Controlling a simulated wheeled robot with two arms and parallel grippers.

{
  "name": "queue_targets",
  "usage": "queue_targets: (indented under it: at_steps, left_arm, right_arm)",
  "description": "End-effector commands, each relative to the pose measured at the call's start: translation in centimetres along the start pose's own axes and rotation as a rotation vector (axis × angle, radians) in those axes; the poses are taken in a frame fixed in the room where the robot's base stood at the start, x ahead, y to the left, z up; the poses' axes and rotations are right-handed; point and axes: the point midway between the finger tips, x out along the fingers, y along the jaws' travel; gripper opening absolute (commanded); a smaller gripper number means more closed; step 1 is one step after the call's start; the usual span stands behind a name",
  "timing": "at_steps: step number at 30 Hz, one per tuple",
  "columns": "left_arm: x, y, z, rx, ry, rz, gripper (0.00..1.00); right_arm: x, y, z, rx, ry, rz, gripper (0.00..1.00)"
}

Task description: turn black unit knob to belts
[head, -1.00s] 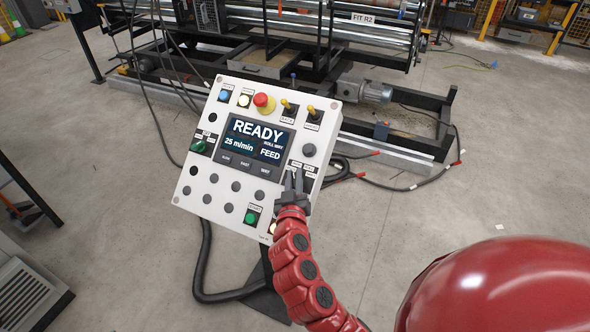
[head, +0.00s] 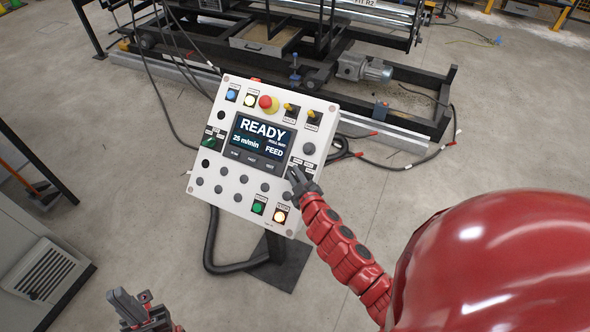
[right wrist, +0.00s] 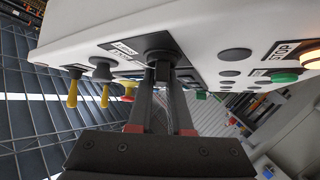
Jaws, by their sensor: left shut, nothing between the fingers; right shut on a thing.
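The white control panel (head: 222,150) stands tilted in the middle of the head view. Its screen (head: 262,140) reads READY, 25 m/min and FEED. My right gripper (head: 294,173) is at the panel's right side, below the screen's lower right corner. In the right wrist view its fingers (right wrist: 160,82) are shut on a black knob (right wrist: 158,56) under a small label plate. In the head view the fingers hide this knob, and I cannot read its setting. My left gripper (head: 130,304) is shut and empty at the bottom left, well away from the panel.
A dark machine frame (head: 430,105) stands behind. A grey cabinet (head: 40,270) is at left. Cables lie on the floor.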

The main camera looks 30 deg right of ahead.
Motion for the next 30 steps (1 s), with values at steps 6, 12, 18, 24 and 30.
queue_targets:
  at_steps: [6, 12, 18, 24, 30]
  left_arm:
    - [0.1, 0.0, 0.0, 0.000, 0.000, 0.000, 0.00]
    - [0.1, 0.0, 0.0, 0.000, 0.000, 0.000, 0.00]
    - [0.1, 0.0, 0.0, 0.000, 0.000, 0.000, 0.00]
    - [0.1, 0.0, 0.0, 0.000, 0.000, 0.000, 0.00]
    - [-0.3, 0.0, 0.1, 0.000, 0.000, 0.000, 0.00]
  right_arm:
    - [0.0, 0.0, -0.1, -0.004, 0.004, -0.003, 0.00]
    - [0.0, 0.0, -0.1, -0.004, 0.003, -0.002, 0.23]
    - [0.0, 0.0, -0.1, -0.003, 0.001, -0.002, 0.47]
    - [0.0, 0.0, 0.0, -0.002, 0.001, -0.002, 0.47]
    - [-1.0, 0.1, 0.3, -0.002, -0.003, 0.000, 0.47]
